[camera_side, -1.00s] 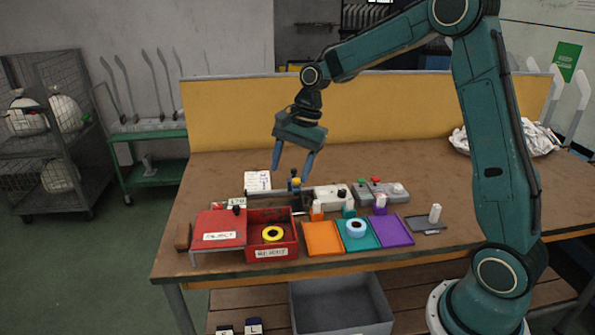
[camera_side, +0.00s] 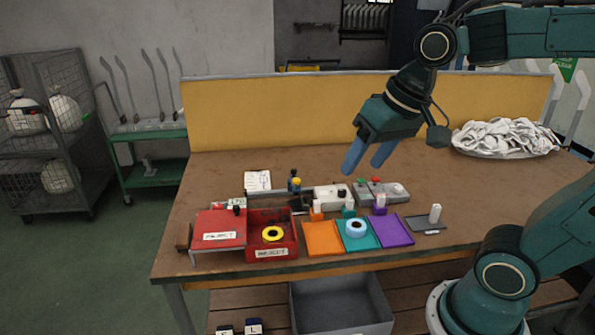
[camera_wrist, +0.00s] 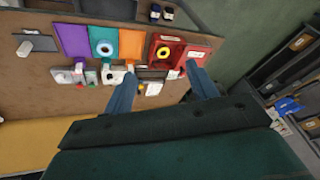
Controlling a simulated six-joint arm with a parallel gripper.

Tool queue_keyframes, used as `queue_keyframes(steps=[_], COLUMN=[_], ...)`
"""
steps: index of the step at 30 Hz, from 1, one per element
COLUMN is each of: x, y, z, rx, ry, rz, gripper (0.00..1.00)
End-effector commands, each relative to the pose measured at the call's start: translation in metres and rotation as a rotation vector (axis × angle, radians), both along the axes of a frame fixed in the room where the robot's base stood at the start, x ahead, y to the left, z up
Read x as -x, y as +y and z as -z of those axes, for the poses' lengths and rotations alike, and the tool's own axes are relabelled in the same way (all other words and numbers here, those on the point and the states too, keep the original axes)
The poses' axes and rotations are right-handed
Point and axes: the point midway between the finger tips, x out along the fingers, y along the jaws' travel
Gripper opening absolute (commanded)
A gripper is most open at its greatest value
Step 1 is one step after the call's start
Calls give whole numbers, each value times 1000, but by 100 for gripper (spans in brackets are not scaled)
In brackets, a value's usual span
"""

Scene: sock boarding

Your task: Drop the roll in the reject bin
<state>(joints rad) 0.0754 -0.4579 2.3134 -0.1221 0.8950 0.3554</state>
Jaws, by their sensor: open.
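A yellow roll with a dark centre (camera_side: 272,233) lies inside the open red reject bin (camera_side: 284,213), whose front carries a white label. Both the yellow roll (camera_wrist: 164,51) and the bin (camera_wrist: 151,42) show in the wrist view. A pale blue roll (camera_side: 355,229) lies on the teal mat (camera_side: 371,242); it also shows in the wrist view (camera_wrist: 104,48). My gripper (camera_side: 362,168) is open and empty, held above the bench behind the mats. Its two spread fingers show in the wrist view (camera_wrist: 163,75).
A red lid-like panel (camera_side: 218,229) labelled REJECT adjoins the bin's left side. Orange (camera_side: 322,238) and purple (camera_side: 391,231) mats flank the teal one. Small devices with buttons (camera_side: 381,191) stand behind them. A pile of white socks (camera_side: 505,136) sits at back right.

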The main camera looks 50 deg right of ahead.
Motion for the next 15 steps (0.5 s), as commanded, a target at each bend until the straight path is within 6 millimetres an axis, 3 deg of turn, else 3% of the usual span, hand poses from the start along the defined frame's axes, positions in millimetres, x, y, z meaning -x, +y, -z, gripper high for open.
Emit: queue_keyframes(steps=[6,15], x=[44,69], y=[-1,-4], z=[4,13], rx=[107,181], ry=[-70,-106], rz=[-166,-275], gripper=[58,58])
